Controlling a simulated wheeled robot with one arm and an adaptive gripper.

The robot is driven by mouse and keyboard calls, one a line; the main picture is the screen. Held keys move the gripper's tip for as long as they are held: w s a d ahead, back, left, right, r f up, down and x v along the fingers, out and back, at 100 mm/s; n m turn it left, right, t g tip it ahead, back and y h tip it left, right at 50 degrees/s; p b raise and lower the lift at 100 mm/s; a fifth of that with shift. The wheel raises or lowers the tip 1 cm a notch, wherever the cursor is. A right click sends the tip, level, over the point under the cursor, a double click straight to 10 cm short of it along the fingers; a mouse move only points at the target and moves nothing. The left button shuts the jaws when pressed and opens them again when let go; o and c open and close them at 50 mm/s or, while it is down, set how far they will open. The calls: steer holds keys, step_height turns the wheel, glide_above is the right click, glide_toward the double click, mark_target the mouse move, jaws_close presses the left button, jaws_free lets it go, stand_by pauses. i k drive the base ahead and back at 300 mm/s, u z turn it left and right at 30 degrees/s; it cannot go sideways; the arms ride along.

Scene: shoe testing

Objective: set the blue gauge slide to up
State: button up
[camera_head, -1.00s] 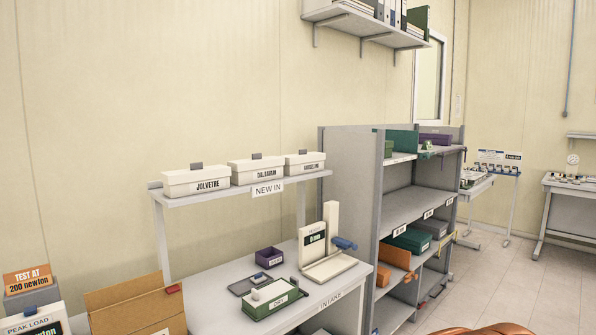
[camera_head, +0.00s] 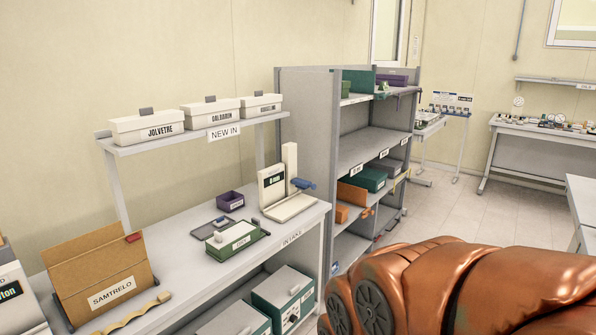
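A white height gauge (camera_head: 291,172) with an upright column, a flat base and a small display panel stands at the right end of the intake bench. Its blue slide (camera_head: 303,184) sticks out to the right of the column, low down, a little above the base. A copper-coloured link of my arm (camera_head: 470,285) fills the lower right of the view. My gripper is not in the picture.
The bench (camera_head: 185,260) also holds a green tray (camera_head: 238,240), a purple bin (camera_head: 230,201) and a cardboard box (camera_head: 95,270). White boxes stand on the raised shelf (camera_head: 200,137). A grey shelf unit (camera_head: 307,125) stands right behind the gauge. Open floor lies farther right.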

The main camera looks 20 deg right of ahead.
mark_target(300, 184)
steer(key=k, duration=0.6)
steer(key=z, duration=0.65)
steer(key=i, duration=0.65)
steer(key=z, duration=0.7)
steer(key=i, duration=1.05)
steer(key=u, duration=0.95)
steer(key=i, duration=0.9)
steer(key=u, duration=0.95)
